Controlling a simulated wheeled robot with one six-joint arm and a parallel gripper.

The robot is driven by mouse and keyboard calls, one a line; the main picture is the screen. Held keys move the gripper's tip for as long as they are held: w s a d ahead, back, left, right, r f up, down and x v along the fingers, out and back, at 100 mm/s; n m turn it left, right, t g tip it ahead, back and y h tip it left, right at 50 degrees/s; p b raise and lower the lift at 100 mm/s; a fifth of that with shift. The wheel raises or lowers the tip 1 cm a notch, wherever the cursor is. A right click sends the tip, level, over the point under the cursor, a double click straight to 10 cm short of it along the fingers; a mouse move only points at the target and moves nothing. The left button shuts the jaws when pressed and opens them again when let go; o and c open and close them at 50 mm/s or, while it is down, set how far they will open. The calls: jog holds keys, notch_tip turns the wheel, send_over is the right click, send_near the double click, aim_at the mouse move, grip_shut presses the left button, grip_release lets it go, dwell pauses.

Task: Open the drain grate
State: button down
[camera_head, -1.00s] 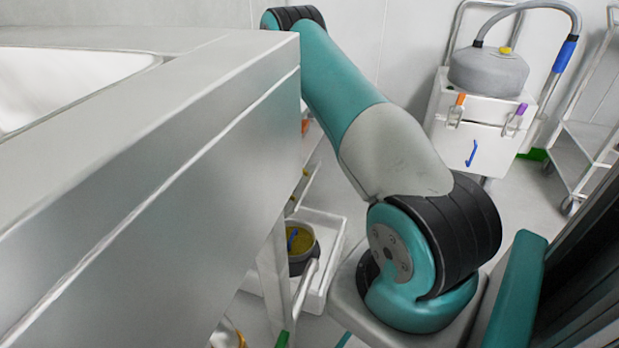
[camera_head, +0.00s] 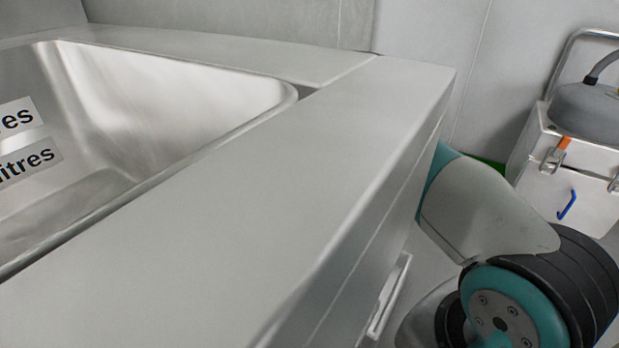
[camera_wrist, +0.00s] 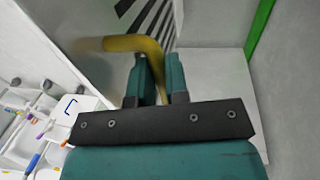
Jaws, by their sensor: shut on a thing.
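In the wrist view, my gripper (camera_wrist: 162,88) has its two teal fingers closed around a yellow bent bar (camera_wrist: 128,44), which looks like a handle. The bar runs left from the fingers and turns down between them. Behind it is a grey surface with a row of dark slanted slots (camera_wrist: 151,16), which looks like the drain grate; whether the bar joins it is not clear. In the head view the steel sink counter hides my gripper and the grate.
The steel counter (camera_head: 300,140) with its basin (camera_head: 170,95) fills the left and middle of the head view. A white box (camera_head: 560,180) with clips and a blue handle stands at right. The wrist view shows a green strip (camera_wrist: 259,28) beside pale floor.

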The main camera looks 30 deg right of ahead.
jog(key=shift+w+a+f, duration=0.1)
jog(key=shift+w+f, duration=0.05)
jog(key=shift+f, duration=0.25)
jog(key=c, duration=1.1)
grip_release()
jog(key=shift+w, duration=0.1)
jog(key=shift+r, duration=0.1)
jog(key=shift+r, duration=0.1)
jog(key=p+v, duration=0.3)
jog(key=v, duration=0.4)
jog(key=shift+w+r, duration=0.1)
jog(key=shift+r, duration=0.05)
